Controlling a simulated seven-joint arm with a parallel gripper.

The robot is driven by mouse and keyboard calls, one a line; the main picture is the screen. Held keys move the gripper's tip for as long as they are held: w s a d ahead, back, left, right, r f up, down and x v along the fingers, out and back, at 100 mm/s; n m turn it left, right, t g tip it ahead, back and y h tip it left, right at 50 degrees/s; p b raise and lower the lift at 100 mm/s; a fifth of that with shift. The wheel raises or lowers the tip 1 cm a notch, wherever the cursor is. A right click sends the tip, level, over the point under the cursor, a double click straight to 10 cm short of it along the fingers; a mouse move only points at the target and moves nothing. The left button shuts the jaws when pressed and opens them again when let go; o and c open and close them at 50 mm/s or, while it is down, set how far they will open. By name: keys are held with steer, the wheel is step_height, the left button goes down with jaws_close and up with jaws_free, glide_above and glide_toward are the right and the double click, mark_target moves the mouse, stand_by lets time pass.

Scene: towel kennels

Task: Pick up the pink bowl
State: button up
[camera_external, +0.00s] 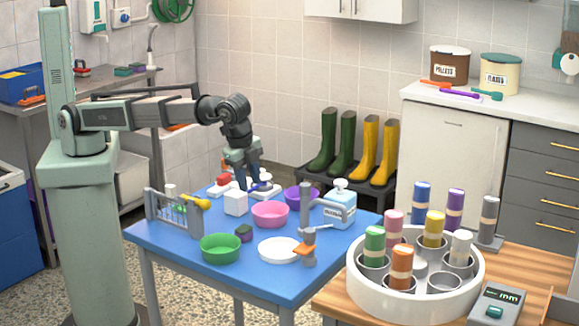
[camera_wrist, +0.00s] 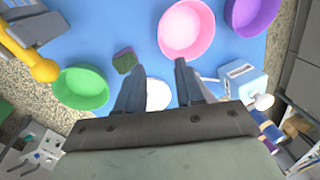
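The pink bowl (camera_external: 270,214) stands upright and looks empty near the middle of the blue table (camera_external: 185,262). In the wrist view the pink bowl (camera_wrist: 187,30) lies beyond my fingertips, up and to the right. My gripper (camera_external: 249,184) points down above the back of the table, behind the pink bowl in the external view. In the wrist view the two fingers of my gripper (camera_wrist: 160,66) are apart, with nothing held between them.
A purple bowl (camera_external: 299,196) stands close behind the pink one. A green bowl (camera_external: 220,247), white plate (camera_external: 280,250), dark sponge (camera_external: 244,232), white box (camera_external: 236,201), bottle (camera_external: 341,209) and upright stand (camera_external: 307,225) are nearby. Some blue surface is clear at the front left.

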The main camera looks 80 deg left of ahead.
mark_target(256, 212)
steer(key=x, duration=0.6)
steer(key=shift+w+f, duration=0.1)
steer(key=shift+f, duration=0.2)
steer(key=shift+a+x, duration=0.15)
steer(key=shift+x, duration=1.15)
steer(key=shift+a+x, duration=0.1)
steer(key=shift+x, duration=1.2)
steer(key=shift+c, duration=0.2)
jaws_close()
